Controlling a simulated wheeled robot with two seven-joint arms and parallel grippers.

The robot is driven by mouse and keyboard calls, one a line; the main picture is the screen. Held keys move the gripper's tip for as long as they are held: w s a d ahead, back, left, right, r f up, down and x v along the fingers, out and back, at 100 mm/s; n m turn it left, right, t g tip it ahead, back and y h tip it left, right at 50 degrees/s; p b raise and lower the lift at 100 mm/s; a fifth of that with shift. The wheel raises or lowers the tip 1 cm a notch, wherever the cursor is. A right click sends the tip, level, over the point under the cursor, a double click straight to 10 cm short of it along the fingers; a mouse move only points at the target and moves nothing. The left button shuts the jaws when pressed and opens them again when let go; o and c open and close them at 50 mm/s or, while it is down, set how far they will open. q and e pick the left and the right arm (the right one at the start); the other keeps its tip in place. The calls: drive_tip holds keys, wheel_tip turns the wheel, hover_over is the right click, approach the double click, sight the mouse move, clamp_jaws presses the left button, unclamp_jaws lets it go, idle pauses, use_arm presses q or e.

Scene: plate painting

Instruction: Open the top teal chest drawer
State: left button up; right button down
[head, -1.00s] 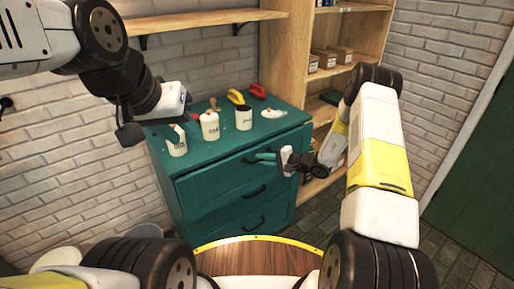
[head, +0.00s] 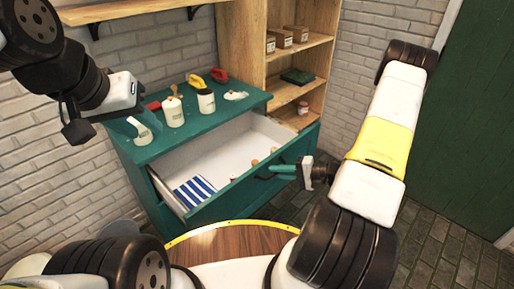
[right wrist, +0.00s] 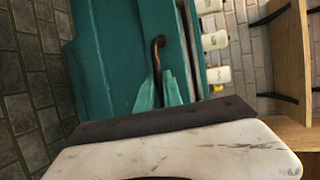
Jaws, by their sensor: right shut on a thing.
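The teal chest (head: 150,160) stands against the brick wall. Its top drawer (head: 235,195) is pulled well out, showing a white inside with a blue-and-white striped cloth (head: 194,191) and several small wooden-looking items toward the right. My right gripper (head: 285,170) is shut on the dark drawer handle (head: 264,176) at the drawer front. In the right wrist view the teal fingers (right wrist: 163,90) are around the bronze handle (right wrist: 158,48). My left gripper (head: 75,130) hangs at the left, beside the chest top; its fingers are not clear.
Bottles and jars (head: 206,101), a yellow item (head: 195,82) and a red item (head: 219,74) stand on the chest top. A wooden shelf unit (head: 310,75) stands to the right. A round wooden surface (head: 228,243) is just in front of the drawer.

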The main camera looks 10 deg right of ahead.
drive_tip(key=shift+s+d, duration=0.7)
drive_tip(key=shift+s, duration=0.25)
drive_tip(key=shift+s+d, duration=0.7)
drive_tip(key=shift+s, duration=0.2)
drive_tip(key=c, duration=1.8)
unclamp_jaws()
drive_tip(key=v, duration=0.7)
drive_tip(key=shift+s+d+r, duration=0.1)
drive_tip(key=shift+s+d, duration=0.05)
drive_tip(key=shift+d, duration=0.2)
